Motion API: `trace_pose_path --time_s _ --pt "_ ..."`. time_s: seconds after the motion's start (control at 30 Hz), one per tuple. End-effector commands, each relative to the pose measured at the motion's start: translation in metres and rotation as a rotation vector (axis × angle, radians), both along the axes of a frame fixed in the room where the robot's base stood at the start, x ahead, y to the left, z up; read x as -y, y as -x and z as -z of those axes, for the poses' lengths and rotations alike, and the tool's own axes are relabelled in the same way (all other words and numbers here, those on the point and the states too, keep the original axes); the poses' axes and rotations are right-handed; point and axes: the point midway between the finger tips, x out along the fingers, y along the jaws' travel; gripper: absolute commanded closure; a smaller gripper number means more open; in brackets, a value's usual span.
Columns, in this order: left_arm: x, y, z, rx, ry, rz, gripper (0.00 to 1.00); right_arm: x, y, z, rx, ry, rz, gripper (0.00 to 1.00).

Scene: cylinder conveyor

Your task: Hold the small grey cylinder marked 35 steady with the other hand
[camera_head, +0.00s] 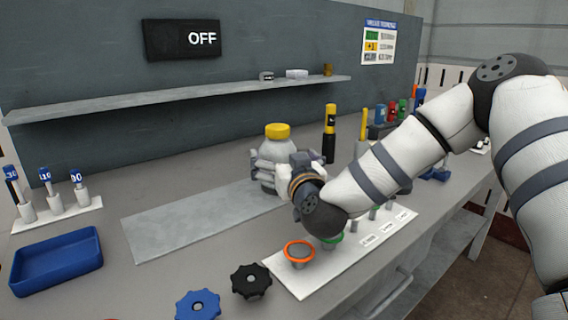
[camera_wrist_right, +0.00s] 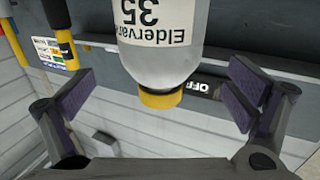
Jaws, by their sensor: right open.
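A grey-white bottle-like cylinder with a yellow cap (camera_head: 274,150) stands upright on the bench, near the back end of a flat grey plate. In the right wrist view the same cylinder (camera_wrist_right: 155,62) appears upside down, and its label reads 35. My right gripper (camera_head: 290,172) is at its near right side in the head view and partly covers it. In the wrist view its two dark fingers (camera_wrist_right: 160,95) are spread wide, one on each side of the cylinder's cap end, with gaps to both. My left gripper is not in view.
A blue tray (camera_head: 57,261) and a white rack of blue-topped tubes (camera_head: 58,213) are at the left. Black (camera_head: 251,281) and blue (camera_head: 198,304) knobs and an orange ring (camera_head: 299,251) are in front. A black, yellow-topped tube (camera_head: 329,138) stands behind. The grey plate (camera_head: 190,222) is clear.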

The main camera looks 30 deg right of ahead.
Motion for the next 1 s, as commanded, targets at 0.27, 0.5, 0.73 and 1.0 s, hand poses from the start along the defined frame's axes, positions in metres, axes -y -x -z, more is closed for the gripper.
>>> trace_pose_path --time_s 0.27,0.5,0.73,1.0 --pt "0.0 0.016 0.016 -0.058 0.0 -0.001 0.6 0.017 -0.048 0.012 -0.009 -0.001 0.0 0.02" --pt "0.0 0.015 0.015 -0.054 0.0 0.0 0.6 0.017 -0.052 0.007 -0.003 -0.002 -0.004 0.02" --pt "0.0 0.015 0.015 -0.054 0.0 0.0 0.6 0.017 -0.052 0.007 -0.003 -0.002 -0.004 0.5" --pt "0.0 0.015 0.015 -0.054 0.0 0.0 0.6 0.017 -0.052 0.004 0.003 -0.001 -0.004 0.88"
